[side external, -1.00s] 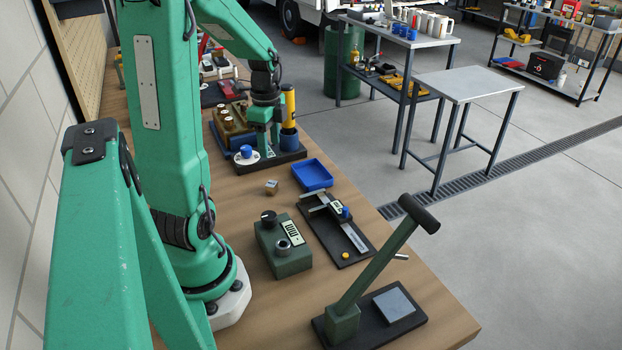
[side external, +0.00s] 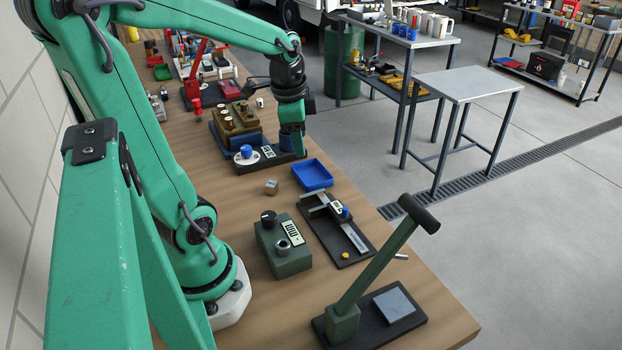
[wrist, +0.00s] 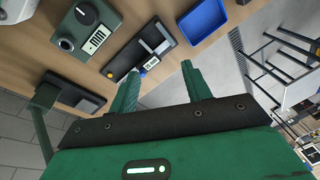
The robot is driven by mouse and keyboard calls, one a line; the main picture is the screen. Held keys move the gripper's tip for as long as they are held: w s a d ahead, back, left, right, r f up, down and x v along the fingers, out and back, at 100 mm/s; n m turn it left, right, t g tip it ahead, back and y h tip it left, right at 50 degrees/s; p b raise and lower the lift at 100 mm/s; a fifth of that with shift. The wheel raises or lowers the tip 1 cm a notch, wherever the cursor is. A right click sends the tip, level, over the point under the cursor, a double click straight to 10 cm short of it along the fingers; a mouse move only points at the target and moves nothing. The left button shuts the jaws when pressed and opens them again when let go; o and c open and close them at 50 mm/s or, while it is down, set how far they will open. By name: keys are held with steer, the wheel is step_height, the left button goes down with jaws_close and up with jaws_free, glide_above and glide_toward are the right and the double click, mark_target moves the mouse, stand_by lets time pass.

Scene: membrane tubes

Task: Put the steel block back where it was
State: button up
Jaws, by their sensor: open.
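A small metallic-looking cube (side external: 271,187), which seems to be the steel block, rests on the wooden bench left of the blue tray in the side view. I do not see it in the wrist view. My gripper (side external: 296,148) is beyond the cube, over the right side of the dark base with the blue-knobbed dial. In the wrist view my gripper (wrist: 160,88) shows two green fingers spread apart with nothing between them. The exact fingertip height is hard to tell.
A blue tray (side external: 313,175), a caliper stand (side external: 338,230), a green instrument box (side external: 282,246) and a lever press (side external: 345,320) stand on the bench. The dial base (side external: 247,166) lies close to my gripper. Bare wood surrounds the cube.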

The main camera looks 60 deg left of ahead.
steer(key=s+d+r+n+t, duration=0.1)
steer(key=s+d+r+n, duration=0.1)
steer(key=d, duration=0.4)
steer(key=s+d+r+n+t+h, duration=0.1)
steer(key=s+d+r+n+t, duration=0.1)
steer(key=d, duration=0.5)
steer(key=shift+d+r+n, duration=0.25)
steer(key=shift+r+n, duration=0.05)
steer(key=shift+n, duration=0.3)
